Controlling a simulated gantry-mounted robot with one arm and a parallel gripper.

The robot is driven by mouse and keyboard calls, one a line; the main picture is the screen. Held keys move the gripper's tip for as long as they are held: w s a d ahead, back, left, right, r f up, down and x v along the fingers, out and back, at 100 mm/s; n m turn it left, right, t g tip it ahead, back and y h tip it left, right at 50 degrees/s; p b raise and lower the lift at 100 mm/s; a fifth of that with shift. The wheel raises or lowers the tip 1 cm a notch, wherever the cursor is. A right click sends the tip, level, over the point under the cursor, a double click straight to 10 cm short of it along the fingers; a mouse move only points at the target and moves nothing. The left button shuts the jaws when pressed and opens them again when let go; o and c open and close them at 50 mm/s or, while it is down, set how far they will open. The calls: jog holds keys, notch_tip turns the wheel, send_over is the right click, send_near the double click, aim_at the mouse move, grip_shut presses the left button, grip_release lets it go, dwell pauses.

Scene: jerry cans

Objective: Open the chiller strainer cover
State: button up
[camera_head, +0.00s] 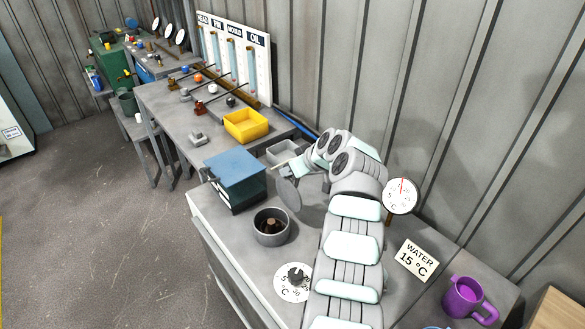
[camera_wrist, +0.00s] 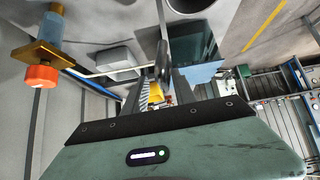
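No part is labelled as the strainer. A dark grey round disc (camera_head: 289,193) stands tilted between the blue box and my arm; it may be the cover. In the wrist view a thin dark plate (camera_wrist: 162,42), perhaps the same disc edge-on, shows just beyond my fingers. My gripper (camera_wrist: 160,78) has its two fingers apart with a gap between them; in the head view my arm hides most of it. The blue box (camera_head: 236,174) is left of the disc. A grey pot (camera_head: 271,227) with something brown inside stands in front.
A brass fitting with an orange knob (camera_wrist: 40,76) is near in the wrist view, with a pale rod running toward the plate. A dial (camera_head: 295,281), round gauge (camera_head: 400,195), water sign (camera_head: 415,260) and purple mug (camera_head: 467,299) surround my arm. A yellow tray (camera_head: 246,125) lies behind.

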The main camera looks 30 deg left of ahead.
jog(key=p+v, duration=0.1)
jog(key=v, duration=0.9)
jog(key=shift+d+r, duration=0.25)
jog(key=shift+r, duration=0.05)
jog(key=shift+s, duration=0.1)
